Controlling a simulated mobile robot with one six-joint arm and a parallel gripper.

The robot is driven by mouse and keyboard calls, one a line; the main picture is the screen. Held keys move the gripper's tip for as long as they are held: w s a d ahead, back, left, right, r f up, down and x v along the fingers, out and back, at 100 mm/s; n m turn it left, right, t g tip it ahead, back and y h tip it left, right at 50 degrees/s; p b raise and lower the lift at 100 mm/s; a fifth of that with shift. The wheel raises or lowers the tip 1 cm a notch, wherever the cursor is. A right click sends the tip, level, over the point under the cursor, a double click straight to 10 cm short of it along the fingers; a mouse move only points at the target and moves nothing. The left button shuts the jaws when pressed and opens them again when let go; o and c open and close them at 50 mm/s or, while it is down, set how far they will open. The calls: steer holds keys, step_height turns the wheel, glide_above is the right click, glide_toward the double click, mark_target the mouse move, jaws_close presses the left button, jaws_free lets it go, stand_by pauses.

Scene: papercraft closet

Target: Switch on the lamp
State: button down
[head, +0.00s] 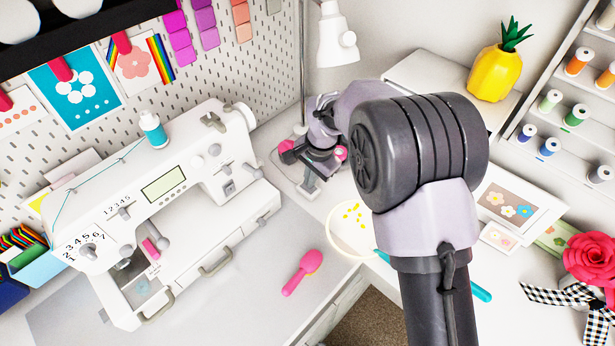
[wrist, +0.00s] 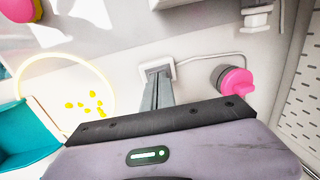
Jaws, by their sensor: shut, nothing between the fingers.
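The lamp (head: 338,45) is white, with a thin pole at the back corner and its head hanging down; I see no clear glow from it. A small white switch box (head: 308,191) lies on the desk, with a cord running from it. It also shows in the wrist view (wrist: 146,71), with its cord leading right. My gripper (head: 312,180) is shut and empty, pointing down at the box. In the wrist view the fingertips (wrist: 158,74) overlap the box and hide much of its top. I cannot tell whether they touch it.
A sewing machine (head: 165,195) stands at left. An embroidery hoop (head: 333,230) with yellow pieces lies right of the box. A pink-and-grey object (wrist: 235,80) sits close to the fingers. A pink brush (head: 303,270) lies in front. A pegboard (head: 240,70) is behind.

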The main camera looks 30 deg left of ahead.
steer(key=shift+d+r, duration=0.1)
step_height(320, 180, up, 17)
steer(key=d+p, duration=0.3)
steer(key=shift+s, duration=0.45)
